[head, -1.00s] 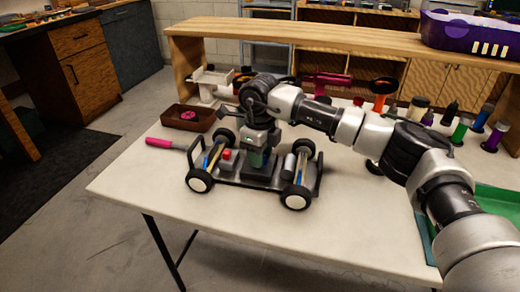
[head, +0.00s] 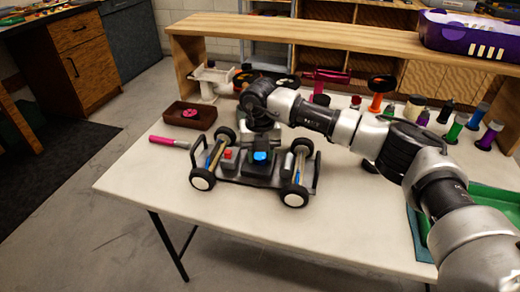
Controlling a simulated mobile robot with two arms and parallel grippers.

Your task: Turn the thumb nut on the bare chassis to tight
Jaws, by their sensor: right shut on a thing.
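The bare chassis (head: 236,180) stands on the light table, a dark car frame with four black and white wheels, a red part at left and a grey cylinder at right. My right gripper (head: 262,150) points down over its middle and is shut at the thumb nut's place. A bright blue piece (head: 261,157) shows there, low at the fingers. The nut itself is mostly hidden, and I cannot tell how far it is turned. My left gripper is not in view.
A brown tray (head: 190,117) with a pink piece and a pink-handled tool (head: 169,142) lie left of the chassis. Several coloured bottles and a green tray (head: 492,202) are at the right. A wooden shelf (head: 300,37) spans the back. The table front is clear.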

